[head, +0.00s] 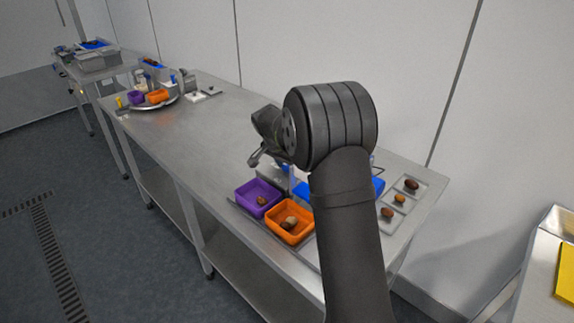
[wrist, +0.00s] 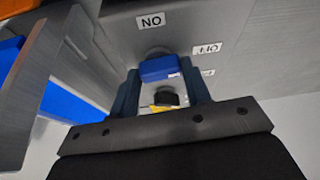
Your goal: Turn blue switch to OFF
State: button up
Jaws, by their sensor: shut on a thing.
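The blue switch (wrist: 159,68) shows in the wrist view as a blocky blue handle on a grey panel. Its long side lies roughly across the picture. An upside-down ON label (wrist: 151,20) is just above it, and an upside-down OFF label (wrist: 207,48) is to its right. My gripper (wrist: 160,76) is shut on the blue handle, one finger at each side. In the head view my arm hides the switch, and the gripper (head: 262,157) shows only in part.
A black and yellow knob (wrist: 166,98) sits just below the blue switch in the wrist view, between my fingers. In the head view, a purple bin (head: 240,203) and an orange bin (head: 272,228) stand near the table's front edge. A tray (head: 412,205) with dates lies right.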

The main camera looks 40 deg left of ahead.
jog(key=shift+m, duration=0.5)
jog(key=o, duration=1)
jog(key=v, duration=1.7)
jog(key=shift+a+r, duration=0.25)
jog(key=shift+a, duration=0.15)
